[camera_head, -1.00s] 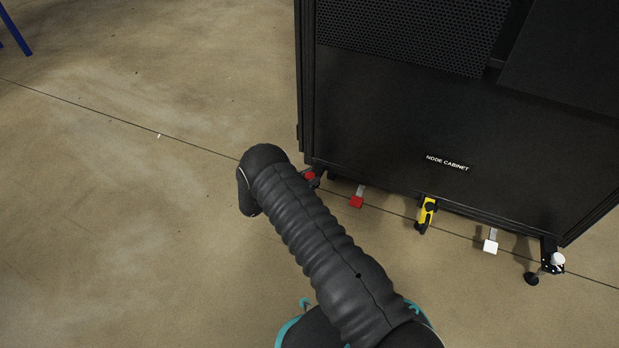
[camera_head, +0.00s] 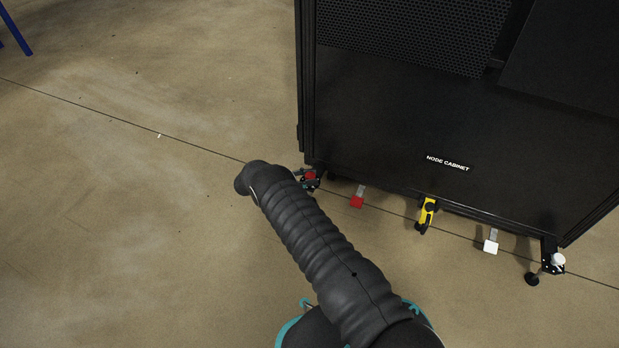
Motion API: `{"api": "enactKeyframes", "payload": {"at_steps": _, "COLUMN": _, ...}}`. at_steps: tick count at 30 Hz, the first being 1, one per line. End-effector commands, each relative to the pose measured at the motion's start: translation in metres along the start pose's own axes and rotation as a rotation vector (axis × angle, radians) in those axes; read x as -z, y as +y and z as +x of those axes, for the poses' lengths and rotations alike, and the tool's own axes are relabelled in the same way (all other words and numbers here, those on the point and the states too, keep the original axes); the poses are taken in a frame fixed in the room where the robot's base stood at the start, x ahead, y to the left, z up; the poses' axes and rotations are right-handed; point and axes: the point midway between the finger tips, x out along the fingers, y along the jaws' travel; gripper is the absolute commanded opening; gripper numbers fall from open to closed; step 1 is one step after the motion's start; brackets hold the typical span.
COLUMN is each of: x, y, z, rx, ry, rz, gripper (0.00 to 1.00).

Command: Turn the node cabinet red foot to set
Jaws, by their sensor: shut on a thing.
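The node cabinet (camera_head: 400,135) is a black cabinet at the upper right, with a white name label on its lower front panel. Its red foot (camera_head: 311,175) is at the front left bottom corner, with a red top. My gripper (camera_head: 306,183) is at this foot, shut on it. Most of the gripper is small and partly hidden behind my dark ribbed arm, which reaches up from the bottom of the view. The foot's lower part is hidden.
Open concrete floor (camera_head: 110,220) lies to the left. Blue legs show at the upper left.

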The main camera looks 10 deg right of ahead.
Motion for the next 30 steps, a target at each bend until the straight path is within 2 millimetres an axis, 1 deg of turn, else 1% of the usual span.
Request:
{"api": "enactKeyframes", "payload": {"at_steps": 8, "x": 0.001, "y": 0.0, "z": 0.002, "rx": -0.002, "ry": 0.001, "rz": 0.001, "gripper": 0.03}}
{"api": "enactKeyframes", "payload": {"at_steps": 9, "x": 0.001, "y": 0.0, "z": 0.002, "rx": -0.002, "ry": 0.001, "rz": 0.001, "gripper": 0.45}}
{"api": "enactKeyframes", "payload": {"at_steps": 11, "x": 0.001, "y": 0.0, "z": 0.002, "rx": -0.002, "ry": 0.001, "rz": 0.001, "gripper": 0.6}}
{"api": "enactKeyframes", "payload": {"at_steps": 12, "x": 0.001, "y": 0.0, "z": 0.002, "rx": -0.002, "ry": 0.001, "rz": 0.001, "gripper": 0.64}}
{"api": "enactKeyframes", "payload": {"at_steps": 23, "x": 0.0, "y": 0.0, "z": -0.005, "rx": 0.002, "ry": 0.001, "rz": 0.001, "gripper": 0.64}}
{"api": "enactKeyframes", "payload": {"at_steps": 26, "x": 0.0, "y": 0.0, "z": -0.015, "rx": 0.003, "ry": 0.002, "rz": 0.002, "gripper": 0.64}}
{"api": "enactKeyframes", "payload": {"at_steps": 30, "x": -0.001, "y": 0.0, "z": -0.037, "rx": 0.002, "ry": 0.001, "rz": 0.003, "gripper": 0.64}}
